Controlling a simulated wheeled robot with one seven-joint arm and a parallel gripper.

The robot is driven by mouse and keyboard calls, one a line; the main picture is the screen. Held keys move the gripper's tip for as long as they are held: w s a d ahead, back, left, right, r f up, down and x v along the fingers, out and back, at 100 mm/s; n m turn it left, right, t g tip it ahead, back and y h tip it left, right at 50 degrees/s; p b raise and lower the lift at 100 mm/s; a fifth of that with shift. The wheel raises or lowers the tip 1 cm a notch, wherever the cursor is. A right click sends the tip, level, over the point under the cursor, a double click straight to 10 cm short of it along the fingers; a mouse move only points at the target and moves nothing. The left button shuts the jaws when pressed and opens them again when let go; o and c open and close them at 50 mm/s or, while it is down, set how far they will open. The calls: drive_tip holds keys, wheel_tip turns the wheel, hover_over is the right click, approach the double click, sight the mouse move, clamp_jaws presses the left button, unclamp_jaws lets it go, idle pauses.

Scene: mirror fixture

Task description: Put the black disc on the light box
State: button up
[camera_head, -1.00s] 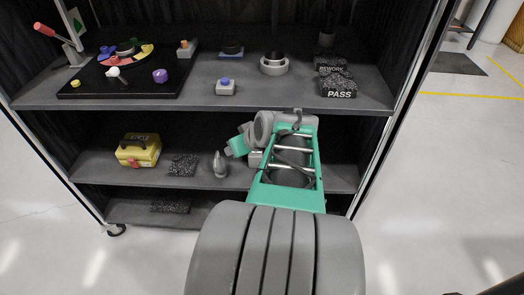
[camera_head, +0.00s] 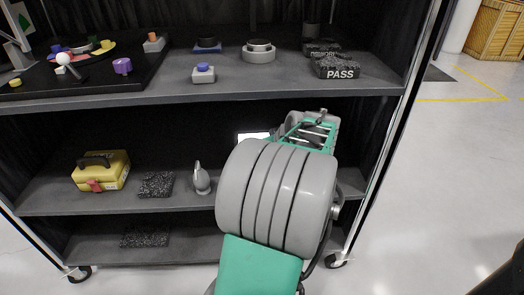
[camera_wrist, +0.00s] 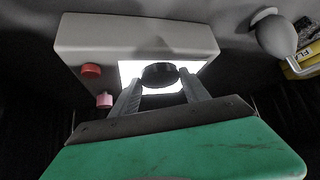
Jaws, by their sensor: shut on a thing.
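The black disc (camera_wrist: 160,75) is between the two fingertips of my gripper (camera_wrist: 157,88) in the wrist view. My gripper is shut on it. The disc is in front of the bright lit panel of the grey light box (camera_wrist: 85,42); I cannot tell whether it touches the panel. The box has a red button and a pink knob at its left side. In the head view only a bright bit of the light box (camera_head: 253,135) shows on the middle shelf. My arm hides the rest of it, the disc and my gripper there.
A grey rounded piece (camera_head: 201,179), a speckled black block (camera_head: 157,185) and a yellow toolbox (camera_head: 101,170) stand left on the middle shelf. The upper shelf (camera_head: 235,92) lies above my arm. A rack post (camera_head: 392,140) stands to the right.

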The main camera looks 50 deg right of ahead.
drive_tip(key=w, duration=0.1)
drive_tip(key=w+d+b, duration=0.1)
drive_tip(key=w+d, duration=0.1)
drive_tip(key=w, duration=0.1)
drive_tip(key=shift+w+f, duration=0.1)
drive_tip(key=shift+f+b, duration=0.6)
drive_tip(key=shift+f, duration=0.1)
drive_tip(key=shift+r, duration=0.15)
drive_tip(key=o, duration=1.6)
drive_tip(key=shift+f, duration=0.2)
drive_tip(key=shift+r, duration=0.15)
